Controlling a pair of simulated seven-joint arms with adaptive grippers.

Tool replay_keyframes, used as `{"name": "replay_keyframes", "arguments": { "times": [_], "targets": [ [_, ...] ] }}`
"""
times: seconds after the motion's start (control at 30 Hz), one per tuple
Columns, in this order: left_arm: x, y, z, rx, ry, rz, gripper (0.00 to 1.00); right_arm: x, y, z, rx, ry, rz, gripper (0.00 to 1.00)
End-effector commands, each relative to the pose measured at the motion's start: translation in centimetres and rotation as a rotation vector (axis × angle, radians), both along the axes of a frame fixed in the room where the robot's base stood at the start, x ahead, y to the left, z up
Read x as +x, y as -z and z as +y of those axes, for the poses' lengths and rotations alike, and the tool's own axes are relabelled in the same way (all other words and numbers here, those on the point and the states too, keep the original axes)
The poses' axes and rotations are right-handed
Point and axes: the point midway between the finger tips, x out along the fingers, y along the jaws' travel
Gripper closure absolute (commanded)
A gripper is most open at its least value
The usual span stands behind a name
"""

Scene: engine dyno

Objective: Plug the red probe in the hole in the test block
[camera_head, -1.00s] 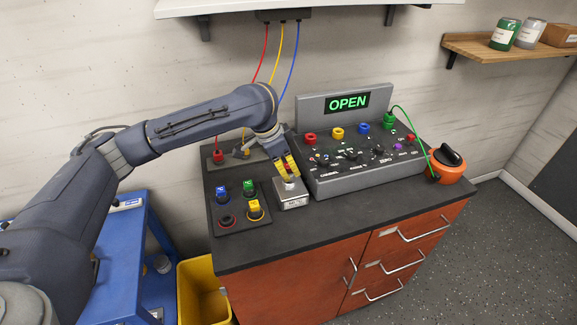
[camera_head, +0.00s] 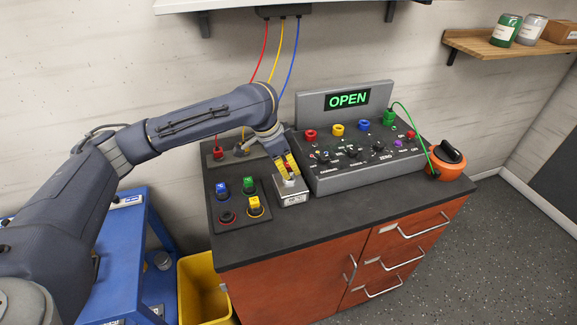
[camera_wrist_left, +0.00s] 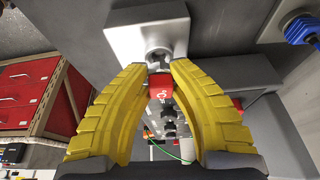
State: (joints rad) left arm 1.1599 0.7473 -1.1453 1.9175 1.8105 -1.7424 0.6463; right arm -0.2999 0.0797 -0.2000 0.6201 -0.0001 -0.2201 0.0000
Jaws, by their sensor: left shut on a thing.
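The test block (camera_head: 292,198) is a small silver-grey box on the dark bench top, left of the console. It also shows at the top of the left wrist view (camera_wrist_left: 123,40), with a round metal fitting around its hole. My left gripper (camera_head: 289,171), with yellow fingers, is right above the block. It is shut on the red probe (camera_wrist_left: 160,88), which sits between the fingertips in the left wrist view and points at the fitting. The probe's tip is hidden, so I cannot tell how deep it is in the hole. My right gripper is not in view.
The grey console (camera_head: 362,158) stands right of the block, its display (camera_head: 348,98) reading OPEN. A rack (camera_head: 238,204) to the left holds blue, green and yellow probes and an empty red-ringed socket. An orange pot (camera_head: 448,165) stands at the right.

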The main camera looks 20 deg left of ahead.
Motion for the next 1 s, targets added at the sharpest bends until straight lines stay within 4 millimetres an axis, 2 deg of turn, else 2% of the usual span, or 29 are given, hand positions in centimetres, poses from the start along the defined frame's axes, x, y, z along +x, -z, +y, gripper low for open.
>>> {"name": "replay_keyframes", "arguments": {
  "times": [1.0],
  "targets": [
    [0.0,1.5,0.0,-0.001,0.0,-0.001,1.0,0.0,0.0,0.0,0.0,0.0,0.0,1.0]
  ]
}}
